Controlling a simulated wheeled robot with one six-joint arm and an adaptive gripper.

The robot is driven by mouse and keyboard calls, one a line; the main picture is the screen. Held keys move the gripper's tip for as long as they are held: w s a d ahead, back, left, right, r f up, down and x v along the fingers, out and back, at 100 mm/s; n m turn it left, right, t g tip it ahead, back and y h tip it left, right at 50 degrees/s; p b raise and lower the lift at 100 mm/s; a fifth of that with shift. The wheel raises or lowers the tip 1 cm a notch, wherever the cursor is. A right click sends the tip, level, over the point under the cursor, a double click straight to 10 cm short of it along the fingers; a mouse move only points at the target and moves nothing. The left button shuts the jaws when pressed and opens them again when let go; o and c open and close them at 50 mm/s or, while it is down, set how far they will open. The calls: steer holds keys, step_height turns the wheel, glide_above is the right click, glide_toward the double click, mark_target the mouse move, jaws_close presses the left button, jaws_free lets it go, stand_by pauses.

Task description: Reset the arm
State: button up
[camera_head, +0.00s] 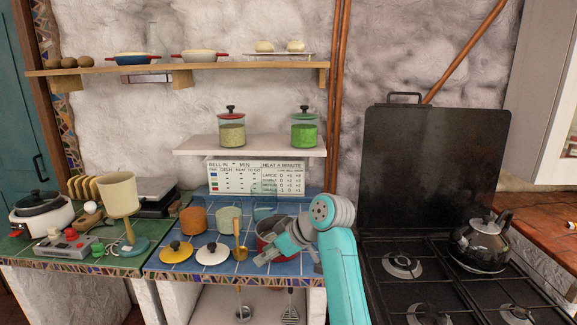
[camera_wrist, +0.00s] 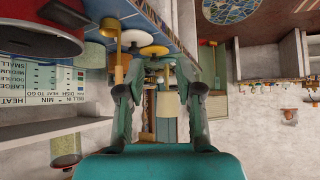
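My arm is teal with grey joints and rises at the middle of the head view, in front of the blue tiled counter (camera_head: 200,262). My gripper (camera_head: 287,258) is over the right part of that counter, in front of a red pot (camera_head: 266,230) that it partly hides. In the wrist view, the picture is upside down and my gripper (camera_wrist: 156,72) has its two fingers spread with a gap between them. Nothing is held in the gap; the cream lamp-like cup (camera_wrist: 168,104) shows beyond it.
A black stove (camera_head: 400,290) with a kettle (camera_head: 481,243) stands right of my arm. Yellow (camera_head: 176,251) and white (camera_head: 212,254) lids and a gold ladle (camera_head: 240,252) lie left of my gripper.

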steer(key=s+d+f+m+t+h, duration=0.1)
steer(key=s+d+f+m+t, duration=0.2)
steer(key=f, duration=0.8)
steer(key=s+d+f+m+t, duration=0.15)
steer(key=s+d+f, duration=0.3)
steer(key=f, duration=0.75)
steer(key=s+d+f+m+t+h, duration=0.1)
steer(key=s+d+f+m, duration=0.1)
steer(key=s+d+f, duration=0.3)
steer(key=s+f+m+h, duration=0.1)
steer(key=s+f, duration=0.1)
steer(key=s, duration=0.4)
steer(key=s+d+f+m+t+h, duration=0.1)
steer(key=s+d+f+m, duration=0.1)
steer(key=s+d+f, duration=0.3)
steer(key=s+d+r+m+t+h, duration=0.1)
steer(key=s+d, duration=0.1)
steer(key=s, duration=0.8)
steer(key=s+d+r+m+t+h, duration=0.1)
steer(key=s+d+r+h, duration=0.1)
steer(key=s, duration=0.8)
steer(key=s+d+r+m+t+h, duration=0.1)
steer(key=s+d+r+t, duration=0.1)
steer(key=s+r, duration=1.2)
steer(key=shift+s+d+r, duration=0.15)
steer(key=shift+s+d, duration=0.05)
steer(key=shift+s, duration=0.85)
